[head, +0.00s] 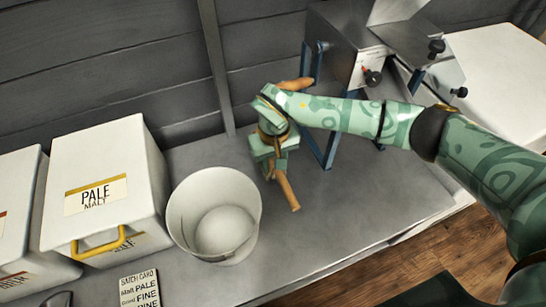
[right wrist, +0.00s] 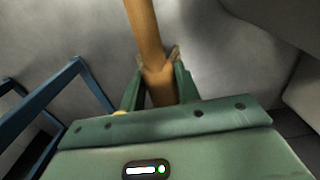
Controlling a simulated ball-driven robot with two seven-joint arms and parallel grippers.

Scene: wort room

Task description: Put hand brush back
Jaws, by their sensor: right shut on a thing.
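The hand brush shows as a tan wooden handle (head: 288,192) that sticks out below my right gripper (head: 270,168) in the head view. In the right wrist view the handle (right wrist: 145,30) runs from the top edge down between the two fingers of my right gripper (right wrist: 160,78), which is shut on it. Another tan wooden piece (head: 297,83) shows behind my right wrist, near the mill; I cannot tell whether it belongs to the same brush. No bristles are visible. My left gripper is not in view.
A white bucket (head: 183,222) stands left of the gripper on the grey bench (head: 345,220). A white pale malt bin (head: 110,170) is further left. A mill with a blue frame (head: 327,145) stands behind. A batch card (head: 140,288) lies at the front.

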